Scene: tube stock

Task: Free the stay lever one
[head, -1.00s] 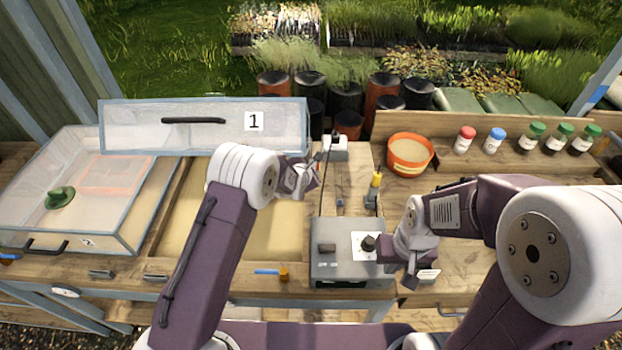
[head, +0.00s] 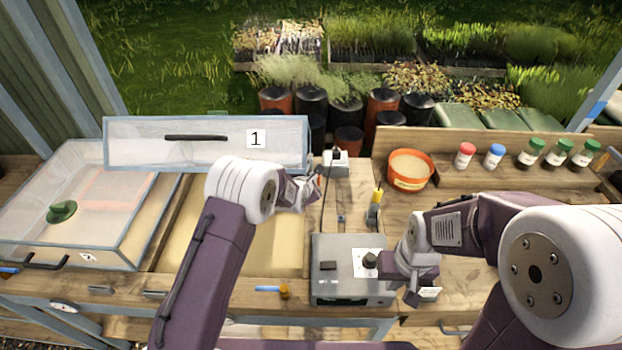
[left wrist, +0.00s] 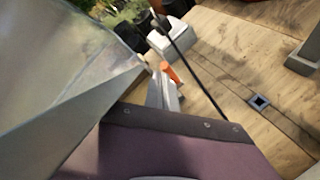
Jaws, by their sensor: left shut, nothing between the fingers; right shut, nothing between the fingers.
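The lid marked 1 (head: 230,145) is raised. At its right end an orange-tipped grey lever (left wrist: 170,75), which looks like the stay lever, shows in the left wrist view beside the lid's edge. In the head view only an orange spot shows there. My left gripper (head: 312,190) is shut and empty, close to that spot; I cannot tell whether it touches the lever. My right gripper (head: 382,265) is shut, beside the black knob (head: 370,259) of a grey box (head: 335,285); contact is unclear.
A yellow-tipped lever (head: 377,195) stands between my grippers. A white block (head: 336,165) with a black cable is behind. An orange bowl (head: 411,170) and several bottles (head: 494,155) stand at the back right. A closed clear-lidded frame (head: 110,215) is at the left.

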